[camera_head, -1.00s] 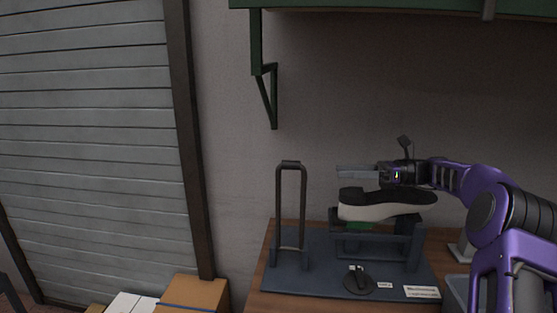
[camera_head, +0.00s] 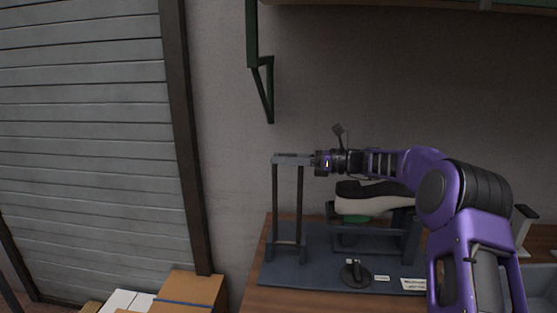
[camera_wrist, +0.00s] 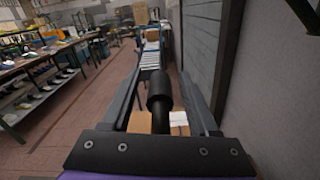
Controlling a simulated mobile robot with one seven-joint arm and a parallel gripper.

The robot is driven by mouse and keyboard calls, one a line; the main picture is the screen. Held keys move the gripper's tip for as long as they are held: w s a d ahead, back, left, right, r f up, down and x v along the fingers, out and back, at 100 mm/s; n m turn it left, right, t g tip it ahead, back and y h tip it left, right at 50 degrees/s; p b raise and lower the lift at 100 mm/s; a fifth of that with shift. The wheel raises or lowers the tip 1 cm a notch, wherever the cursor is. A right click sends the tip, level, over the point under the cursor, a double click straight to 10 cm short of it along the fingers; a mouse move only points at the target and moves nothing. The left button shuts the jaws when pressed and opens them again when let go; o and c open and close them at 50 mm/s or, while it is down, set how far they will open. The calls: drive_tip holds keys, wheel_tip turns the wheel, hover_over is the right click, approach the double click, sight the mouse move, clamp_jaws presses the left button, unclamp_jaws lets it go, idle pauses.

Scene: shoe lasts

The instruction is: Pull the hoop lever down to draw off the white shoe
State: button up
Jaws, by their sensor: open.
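The hoop lever (camera_head: 300,205) stands upright at the left of the dark fixture in the head view. My gripper (camera_head: 288,158) is level with the top of the hoop, its fingers reaching left over the crossbar. In the wrist view the hoop's dark round grip (camera_wrist: 160,90) lies between my open fingers, with gaps at its sides. The white shoe (camera_head: 358,206) lies sole up on the stand to the right, its dark sole on top and a green part below it. My arm hides its right end.
The fixture's dark base plate (camera_head: 310,278) rests on a wooden table. A small dark round part (camera_head: 355,273) and labels lie at its front. Cardboard boxes (camera_head: 188,292) stand at lower left. A green shelf bracket (camera_head: 262,85) hangs on the wall above the hoop.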

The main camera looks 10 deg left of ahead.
drive_tip(key=shift+a, duration=0.65)
clamp_jaws()
idle(1.0)
